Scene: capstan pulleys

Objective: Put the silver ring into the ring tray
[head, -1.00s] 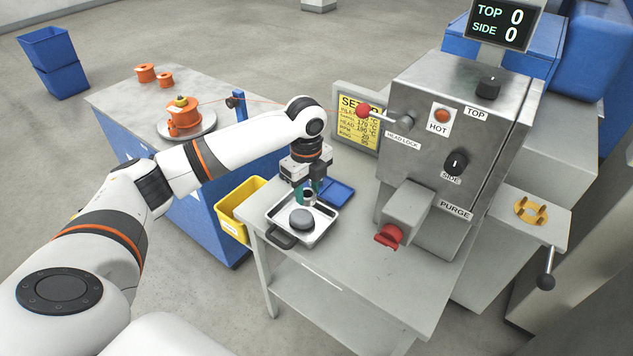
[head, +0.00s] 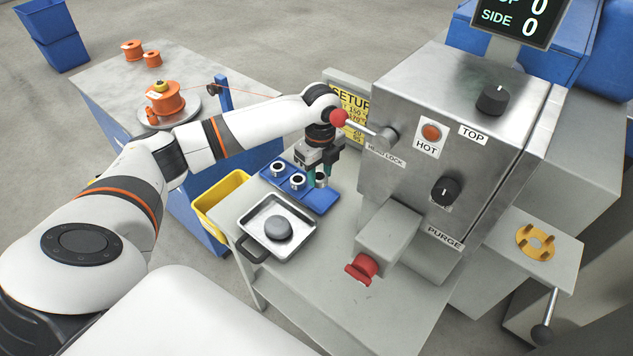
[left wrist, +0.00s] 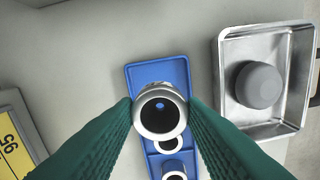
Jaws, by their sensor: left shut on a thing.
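My left gripper (head: 318,176) points down above the blue ring tray (head: 319,200). Its green fingers are shut on the silver ring (head: 322,182), a short metal tube with a dark bore. In the left wrist view the ring (left wrist: 158,91) sits between the two fingertips, over the end of the tray (left wrist: 177,73) away from the other rings. Whether the ring touches the tray floor I cannot tell. Two similar rings, one at the far left (head: 277,167) and one in the middle (head: 298,181), stand in the tray. My right gripper is out of view.
A metal pan (head: 251,221) with a grey round puck (head: 278,229) lies beside the tray. The steel machine (head: 420,140) stands close to the right, its red-knobbed lever (head: 339,118) near my left wrist. A yellow bin (head: 208,208) hangs at the table's left edge.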

